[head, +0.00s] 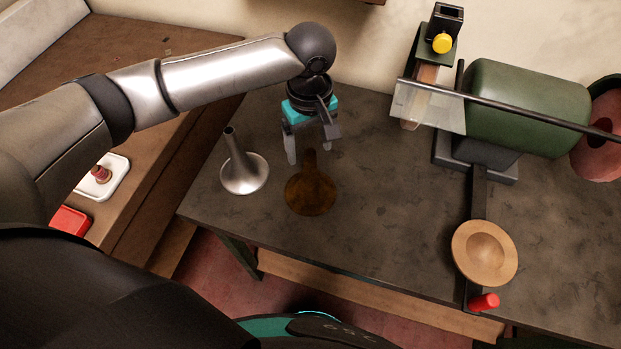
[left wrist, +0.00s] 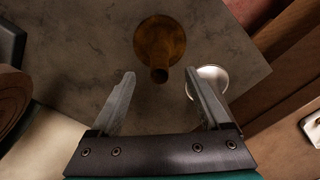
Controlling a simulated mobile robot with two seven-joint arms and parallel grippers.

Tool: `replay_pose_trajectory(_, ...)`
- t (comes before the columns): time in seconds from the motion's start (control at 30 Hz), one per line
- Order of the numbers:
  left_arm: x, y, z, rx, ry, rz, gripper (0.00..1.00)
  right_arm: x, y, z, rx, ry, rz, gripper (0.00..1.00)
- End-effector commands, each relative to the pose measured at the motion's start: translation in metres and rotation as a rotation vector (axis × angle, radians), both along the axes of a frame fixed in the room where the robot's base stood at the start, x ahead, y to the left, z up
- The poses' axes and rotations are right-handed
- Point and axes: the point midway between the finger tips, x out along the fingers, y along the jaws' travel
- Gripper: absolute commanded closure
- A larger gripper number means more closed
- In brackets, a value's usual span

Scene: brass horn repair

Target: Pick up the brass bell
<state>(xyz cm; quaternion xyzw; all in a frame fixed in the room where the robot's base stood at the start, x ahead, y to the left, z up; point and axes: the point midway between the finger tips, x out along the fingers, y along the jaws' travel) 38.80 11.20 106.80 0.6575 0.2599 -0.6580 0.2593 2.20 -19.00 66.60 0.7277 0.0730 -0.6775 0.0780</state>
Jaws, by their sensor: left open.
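The brass bell (head: 310,195), dark and brownish, stands on the grey bench with its flared rim down and narrow neck up. In the left wrist view the brass bell (left wrist: 158,40) is ahead of the fingers, its neck pointing toward the gap between them. My left gripper (head: 311,152) is open and empty, above and just behind the bell in the head view. In the left wrist view its fingertips (left wrist: 160,76) are spread wide, with nothing between them. My right gripper is not in view.
A silver bell (head: 243,177) stands close by on the left. A green machine (head: 525,105) with a long bar and a wooden disc (head: 484,253) takes up the right. A lower brown table at left holds a white tray (head: 115,163) and a red box (head: 70,220).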

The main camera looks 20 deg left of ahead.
Motion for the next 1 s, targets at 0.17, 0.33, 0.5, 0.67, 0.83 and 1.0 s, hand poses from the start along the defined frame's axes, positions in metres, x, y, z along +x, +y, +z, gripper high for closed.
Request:
replay_pose_trajectory(0.17,0.0,0.0,-0.016,0.0,0.0,0.0,0.2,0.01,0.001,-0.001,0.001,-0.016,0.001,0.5)
replay_pose_trajectory(0.33,-0.001,0.0,-0.032,0.001,0.001,0.0,0.2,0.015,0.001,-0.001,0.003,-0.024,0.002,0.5)
replay_pose_trajectory(0.5,-0.002,-0.001,-0.058,0.001,0.001,0.0,0.2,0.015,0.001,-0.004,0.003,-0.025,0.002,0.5)
replay_pose_trajectory(0.67,-0.002,-0.001,-0.069,0.001,-0.001,-0.001,0.2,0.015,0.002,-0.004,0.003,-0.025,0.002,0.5)
replay_pose_trajectory(0.83,-0.002,-0.001,-0.069,0.0,-0.001,-0.002,0.2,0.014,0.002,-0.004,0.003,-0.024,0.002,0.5)
replay_pose_trajectory(1.0,-0.002,-0.001,-0.069,0.0,-0.001,-0.002,0.36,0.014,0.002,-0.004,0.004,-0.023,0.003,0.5)
